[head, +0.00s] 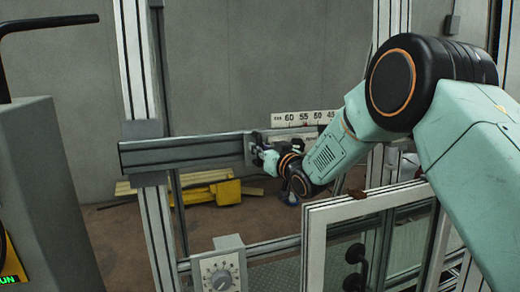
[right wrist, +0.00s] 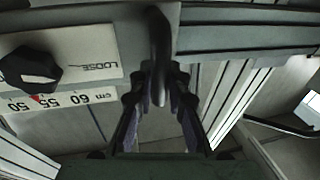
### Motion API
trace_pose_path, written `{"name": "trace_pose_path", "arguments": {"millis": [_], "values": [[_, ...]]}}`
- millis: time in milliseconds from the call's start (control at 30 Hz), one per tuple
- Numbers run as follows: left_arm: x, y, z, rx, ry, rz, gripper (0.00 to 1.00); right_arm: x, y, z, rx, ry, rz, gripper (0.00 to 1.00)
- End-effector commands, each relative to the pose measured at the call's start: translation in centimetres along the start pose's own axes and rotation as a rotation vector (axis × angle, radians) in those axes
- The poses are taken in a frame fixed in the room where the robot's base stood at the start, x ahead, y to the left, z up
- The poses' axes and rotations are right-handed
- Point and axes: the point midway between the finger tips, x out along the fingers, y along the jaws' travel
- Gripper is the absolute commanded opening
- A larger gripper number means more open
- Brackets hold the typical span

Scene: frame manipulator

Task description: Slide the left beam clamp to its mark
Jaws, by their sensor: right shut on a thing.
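The left beam clamp (head: 251,148) is a grey plate on the horizontal beam (head: 190,151) in the head view, left of the scale (head: 283,120). My right gripper (head: 262,158) is at the clamp's front. In the right wrist view my right gripper (right wrist: 160,105) has its two fingers on either side of a dark curved handle (right wrist: 160,45) and is shut on it. The scale (right wrist: 75,98) shows there upside down, with a small red mark (right wrist: 37,99) near 55. My left gripper is not in view.
In the right wrist view a pale plate (right wrist: 85,55) lettered LOOSE carries a black knob (right wrist: 30,68). In the head view a dial box (head: 219,272) and a framed glass panel (head: 316,255) stand below. Upright posts (head: 133,80) frame the beam.

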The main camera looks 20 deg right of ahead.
Motion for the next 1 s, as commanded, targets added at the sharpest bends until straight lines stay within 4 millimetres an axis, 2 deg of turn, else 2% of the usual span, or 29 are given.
{"name": "trace_pose_path", "arguments": {"millis": [233,500,600,933,967,1000], "values": [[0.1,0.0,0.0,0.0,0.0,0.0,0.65,0.1,-0.4,0.1,-0.002,-0.002,-0.002,0.0],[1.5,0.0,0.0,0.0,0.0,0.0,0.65,0.9,-4.4,0.4,-0.004,-0.003,-0.006,0.0],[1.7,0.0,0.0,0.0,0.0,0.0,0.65,1.0,-5.2,0.4,-0.003,-0.003,-0.004,0.0],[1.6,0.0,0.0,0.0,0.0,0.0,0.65,1.1,-5.5,0.4,-0.004,-0.005,-0.004,0.0],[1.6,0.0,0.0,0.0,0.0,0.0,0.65,1.1,-5.5,0.4,-0.003,-0.006,-0.004,0.16],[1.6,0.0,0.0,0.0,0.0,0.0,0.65,1.1,-5.5,0.4,-0.003,-0.006,-0.004,0.2]]}}
